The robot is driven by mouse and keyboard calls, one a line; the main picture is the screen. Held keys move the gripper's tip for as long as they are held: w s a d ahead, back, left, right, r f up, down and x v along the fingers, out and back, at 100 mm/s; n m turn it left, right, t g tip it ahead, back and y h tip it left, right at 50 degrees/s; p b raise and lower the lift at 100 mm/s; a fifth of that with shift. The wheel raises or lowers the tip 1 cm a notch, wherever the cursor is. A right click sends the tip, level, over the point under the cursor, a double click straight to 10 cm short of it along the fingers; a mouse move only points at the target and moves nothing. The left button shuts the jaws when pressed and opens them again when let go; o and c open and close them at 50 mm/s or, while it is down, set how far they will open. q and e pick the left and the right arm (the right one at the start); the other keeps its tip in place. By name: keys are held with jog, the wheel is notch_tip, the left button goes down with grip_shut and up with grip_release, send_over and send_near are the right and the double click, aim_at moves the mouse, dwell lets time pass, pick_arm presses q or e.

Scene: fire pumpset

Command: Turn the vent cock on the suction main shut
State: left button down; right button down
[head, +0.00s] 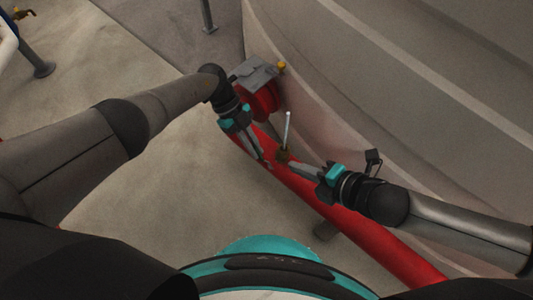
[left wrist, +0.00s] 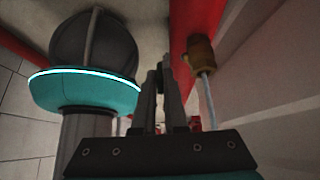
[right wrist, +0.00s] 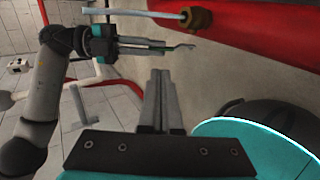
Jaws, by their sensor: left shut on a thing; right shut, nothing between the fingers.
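The red suction main (head: 320,200) runs diagonally across the head view. A brass vent cock (head: 283,156) sits on it, its pale lever (head: 288,128) pointing up in the picture. The cock (left wrist: 200,53) and lever (left wrist: 210,98) show right of my fingers in the left wrist view, and at the top of the right wrist view (right wrist: 196,18). My left gripper (head: 266,162) is beside the cock, shut on a small thin bent thing (right wrist: 185,46) that I cannot identify. My right gripper (head: 296,165) is shut and empty, close by the cock's other side. Neither visibly holds the lever.
A large pale curved wall (head: 400,90) rises along the right side of the pipe. A red flanged part (head: 262,98) with a grey plate (head: 255,72) is at the pipe's far end. Bare concrete floor (head: 170,190) lies to the left.

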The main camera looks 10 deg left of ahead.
aim_at(259, 153)
pick_arm(q)
jog(key=shift+w+a, duration=0.1)
pick_arm(e)
jog(key=x, duration=1.2)
jog(key=shift+a, duration=0.15)
